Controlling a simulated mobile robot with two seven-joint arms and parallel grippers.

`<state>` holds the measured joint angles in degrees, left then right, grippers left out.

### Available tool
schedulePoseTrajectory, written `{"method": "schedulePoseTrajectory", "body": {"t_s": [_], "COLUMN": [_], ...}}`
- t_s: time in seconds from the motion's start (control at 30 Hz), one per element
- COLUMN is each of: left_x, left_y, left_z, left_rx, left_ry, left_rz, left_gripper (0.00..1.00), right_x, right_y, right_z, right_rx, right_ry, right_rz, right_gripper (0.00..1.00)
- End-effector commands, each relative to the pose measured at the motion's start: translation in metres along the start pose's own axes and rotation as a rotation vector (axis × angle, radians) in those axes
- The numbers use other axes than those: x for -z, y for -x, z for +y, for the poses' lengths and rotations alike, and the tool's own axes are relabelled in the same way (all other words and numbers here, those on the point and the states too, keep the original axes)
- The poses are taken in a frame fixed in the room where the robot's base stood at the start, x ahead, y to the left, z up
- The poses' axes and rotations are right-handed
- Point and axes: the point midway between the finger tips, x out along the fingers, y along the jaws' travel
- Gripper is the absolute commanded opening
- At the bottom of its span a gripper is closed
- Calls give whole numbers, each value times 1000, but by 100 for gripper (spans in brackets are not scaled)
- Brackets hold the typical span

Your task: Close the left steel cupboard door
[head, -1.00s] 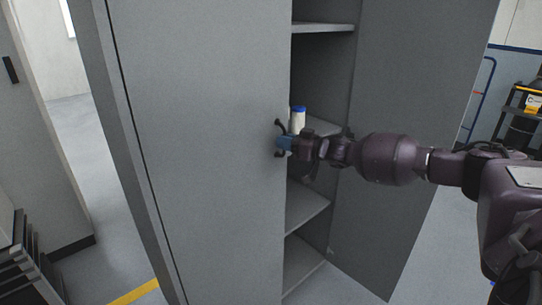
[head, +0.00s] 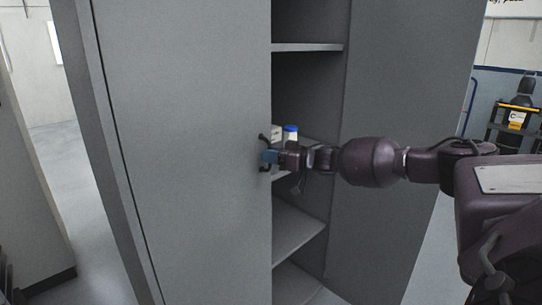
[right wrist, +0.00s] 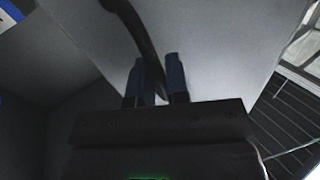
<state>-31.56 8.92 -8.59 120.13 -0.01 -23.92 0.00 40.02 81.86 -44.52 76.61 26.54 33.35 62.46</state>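The grey left steel cupboard door (head: 185,150) fills the left middle of the head view. Its free edge stands beside the open front, and I cannot tell exactly how far it is ajar. The dark curved handle (head: 264,140) is near that edge. My right gripper (head: 268,157) is at the handle. In the right wrist view the handle (right wrist: 137,32) runs between the two blue fingers of my right gripper (right wrist: 160,75), which look closed on it. My left gripper is not in view.
The right cupboard door (head: 405,130) stands open behind my right arm. Inside are shelves (head: 308,47) and a white bottle with a blue cap (head: 291,133), close behind my gripper. A black shelf cart (head: 515,130) stands far right. Grey floor (head: 75,190) shows at the left.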

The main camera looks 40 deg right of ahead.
Motion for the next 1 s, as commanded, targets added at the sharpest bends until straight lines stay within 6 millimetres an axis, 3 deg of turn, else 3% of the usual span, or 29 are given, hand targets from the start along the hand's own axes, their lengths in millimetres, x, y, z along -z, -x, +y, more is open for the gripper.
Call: {"method": "schedulePoseTrajectory", "body": {"t_s": [0.03, 0.13, 0.17, 0.67, 1.0], "left_x": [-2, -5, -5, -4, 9], "left_y": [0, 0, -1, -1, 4], "left_z": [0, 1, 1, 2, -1], "left_rx": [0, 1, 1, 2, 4], "left_ry": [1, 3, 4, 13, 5], "left_rz": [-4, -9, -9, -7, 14], "left_gripper": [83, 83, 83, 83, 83], "right_x": [-1, 0, 0, 4, 4], "right_y": [-2, -1, -1, 3, 44], "right_z": [1, 1, 1, 2, 0], "right_rx": [-3, -3, -3, -5, -3], "right_ry": [-6, -4, -3, 3, 3], "right_rz": [2, 2, 2, 4, 2], "right_gripper": [22, 37, 38, 38, 38]}}
